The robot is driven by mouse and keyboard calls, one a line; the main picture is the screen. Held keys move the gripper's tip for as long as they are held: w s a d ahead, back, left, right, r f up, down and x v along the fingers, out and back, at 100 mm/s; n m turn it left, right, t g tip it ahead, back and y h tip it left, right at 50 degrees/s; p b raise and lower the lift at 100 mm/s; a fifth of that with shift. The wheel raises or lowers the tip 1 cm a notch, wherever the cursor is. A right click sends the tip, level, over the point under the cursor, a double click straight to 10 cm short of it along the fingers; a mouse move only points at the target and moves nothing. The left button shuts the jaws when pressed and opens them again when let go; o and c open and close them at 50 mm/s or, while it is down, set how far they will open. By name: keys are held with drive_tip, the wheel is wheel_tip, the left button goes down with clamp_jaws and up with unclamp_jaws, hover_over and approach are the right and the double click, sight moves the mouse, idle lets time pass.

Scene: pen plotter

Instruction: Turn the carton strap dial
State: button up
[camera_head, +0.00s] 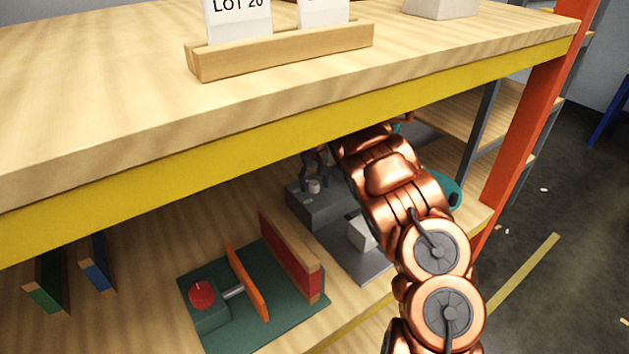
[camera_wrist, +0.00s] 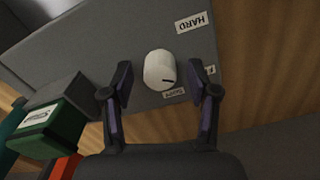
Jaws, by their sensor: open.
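My gripper (camera_wrist: 160,78) is open, with one finger on each side of the dial and visible gaps to both. In the head view, the dial (camera_head: 313,187) is small on a grey unit (camera_head: 318,208) on the lower shelf, with my gripper (camera_head: 315,163) just above it.
The upper shelf's yellow edge (camera_head: 300,140) hangs over the work area. A green base with a red knob (camera_head: 201,295) and orange plate (camera_head: 246,283) stands to the left. An orange post (camera_head: 530,120) rises at right. A green-topped block (camera_wrist: 50,128) is left of the fingers.

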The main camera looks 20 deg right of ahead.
clamp_jaws()
idle(0.4)
drive_tip(key=shift+a+f+m+b, duration=0.1)
drive_tip(key=shift+m+b, duration=0.2)
drive_tip(key=shift+b, duration=0.1)
drive_tip(key=shift+m+b, duration=0.5)
drive_tip(key=m+b, duration=0.2)
drive_tip(key=m, duration=0.1)
drive_tip(key=shift+m, duration=0.3)
drive_tip(key=m+b, duration=0.1)
drive_tip(key=m, duration=0.2)
drive_tip(key=shift+m+b, duration=0.75)
drive_tip(key=shift+m, duration=1.05)
